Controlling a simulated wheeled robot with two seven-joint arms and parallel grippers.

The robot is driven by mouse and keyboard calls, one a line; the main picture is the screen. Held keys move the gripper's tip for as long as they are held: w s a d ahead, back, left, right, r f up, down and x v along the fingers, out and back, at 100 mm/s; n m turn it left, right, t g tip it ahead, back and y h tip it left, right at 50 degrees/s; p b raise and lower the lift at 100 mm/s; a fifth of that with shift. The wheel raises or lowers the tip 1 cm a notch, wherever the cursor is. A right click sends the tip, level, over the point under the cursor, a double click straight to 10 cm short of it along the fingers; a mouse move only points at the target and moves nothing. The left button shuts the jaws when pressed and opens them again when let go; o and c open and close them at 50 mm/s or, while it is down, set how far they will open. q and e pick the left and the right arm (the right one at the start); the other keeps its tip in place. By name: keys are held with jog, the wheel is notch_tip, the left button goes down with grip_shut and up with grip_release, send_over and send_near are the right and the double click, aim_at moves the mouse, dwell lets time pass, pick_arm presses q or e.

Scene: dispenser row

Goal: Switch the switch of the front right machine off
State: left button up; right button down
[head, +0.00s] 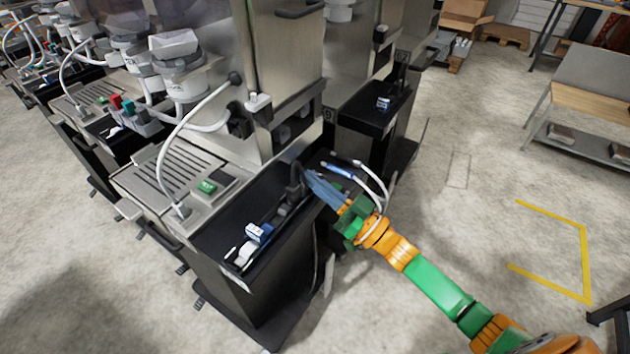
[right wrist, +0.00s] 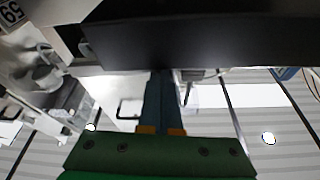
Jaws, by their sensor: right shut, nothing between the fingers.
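The front right machine (head: 285,75) is a tall steel unit with a black side shelf (head: 222,245). A black upright part (head: 296,180) stands on the shelf; I cannot tell whether it is the switch. A small green piece (head: 207,187) sits by the slotted steel tray. My right gripper (head: 311,179) reaches in from the lower right, its blue-grey fingers shut and empty, with the tips close to the black part. Contact cannot be told. In the right wrist view the shut fingers (right wrist: 161,75) point at a dark panel (right wrist: 190,42). My left gripper is out of view.
A blue-and-white item (head: 258,232) lies on the shelf. A second black shelf (head: 375,105) stands behind. A white cable (head: 165,150) curves over the tray. More machines line the left. The floor at right is open, with yellow markings (head: 583,245).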

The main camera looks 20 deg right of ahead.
jog(key=shift+f+n+b, duration=0.3)
jog(key=shift+f+b, duration=0.05)
jog(key=shift+b, duration=0.05)
jog(key=shift+s+f+n+y+b, duration=0.1)
jog(key=shift+f+n+y+b, duration=0.2)
jog(key=shift+f+n+b, duration=0.4)
jog(key=shift+r+p, duration=0.4)
jog(key=shift+r, duration=0.2)
jog(key=r+p, duration=0.4)
jog(key=shift+s+a+r, duration=0.15)
jog(key=shift+s+r, duration=0.05)
pick_arm(q)
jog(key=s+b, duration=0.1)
jog(key=b, duration=0.1)
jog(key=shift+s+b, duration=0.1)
jog(key=shift+b, duration=0.25)
pick_arm(e)
jog(key=v, duration=1)
jog(key=shift+w, duration=0.15)
